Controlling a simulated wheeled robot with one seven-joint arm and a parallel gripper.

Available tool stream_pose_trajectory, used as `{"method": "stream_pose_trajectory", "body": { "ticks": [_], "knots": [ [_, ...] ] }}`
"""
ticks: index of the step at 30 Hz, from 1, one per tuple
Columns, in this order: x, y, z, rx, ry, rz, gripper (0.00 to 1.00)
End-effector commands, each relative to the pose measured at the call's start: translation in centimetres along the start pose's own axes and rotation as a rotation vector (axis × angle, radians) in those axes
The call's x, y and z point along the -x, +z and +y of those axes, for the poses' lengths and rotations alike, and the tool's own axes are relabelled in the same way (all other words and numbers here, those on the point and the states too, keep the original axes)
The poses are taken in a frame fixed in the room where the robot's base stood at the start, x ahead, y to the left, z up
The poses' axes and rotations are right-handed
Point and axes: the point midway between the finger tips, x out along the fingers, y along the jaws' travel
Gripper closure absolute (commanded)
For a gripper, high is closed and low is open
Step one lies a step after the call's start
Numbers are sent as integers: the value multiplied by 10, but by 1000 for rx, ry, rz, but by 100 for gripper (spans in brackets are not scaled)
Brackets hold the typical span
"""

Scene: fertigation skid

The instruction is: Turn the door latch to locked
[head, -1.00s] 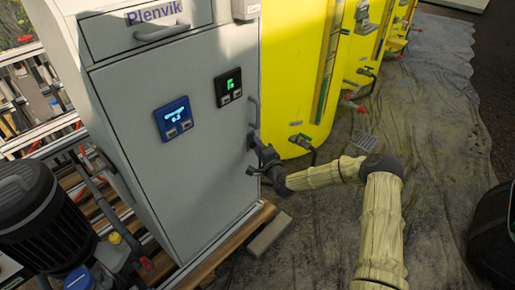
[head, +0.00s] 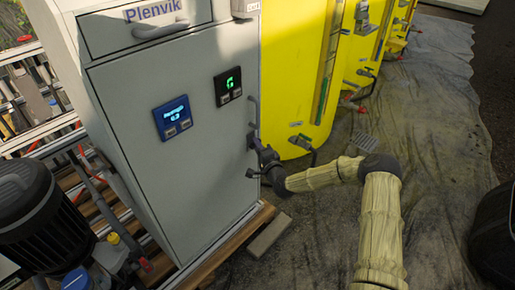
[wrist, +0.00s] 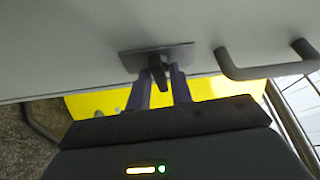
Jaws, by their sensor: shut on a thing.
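The door latch (wrist: 158,72) is a small dark lever on a grey plate (wrist: 180,54) fixed to the pale grey cabinet door (head: 205,160). In the wrist view the lever lies between my gripper's two fingers (wrist: 161,80), which are shut on it. The lever points away from the door face, slightly tilted in the picture. In the head view my gripper (head: 255,143) is at the door's right edge, below the door handle, and hides the latch. I cannot tell from these views whether the latch is at locked.
A grey bar handle (wrist: 270,70) sits beside the latch, close to my fingers; in the head view it is the upright handle (head: 254,110). Yellow tanks (head: 295,70) stand right of the cabinet. A black motor (head: 40,215) is at the left. Open floor (head: 420,130) lies right.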

Motion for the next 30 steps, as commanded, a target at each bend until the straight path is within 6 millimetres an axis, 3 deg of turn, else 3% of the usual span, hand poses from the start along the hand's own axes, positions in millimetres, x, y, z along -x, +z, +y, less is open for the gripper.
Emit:
{"method": "stream_pose_trajectory", "body": {
  "ticks": [30],
  "knots": [
    [-1, -1, 10, 837, -345, -3, 100]
  ]
}}
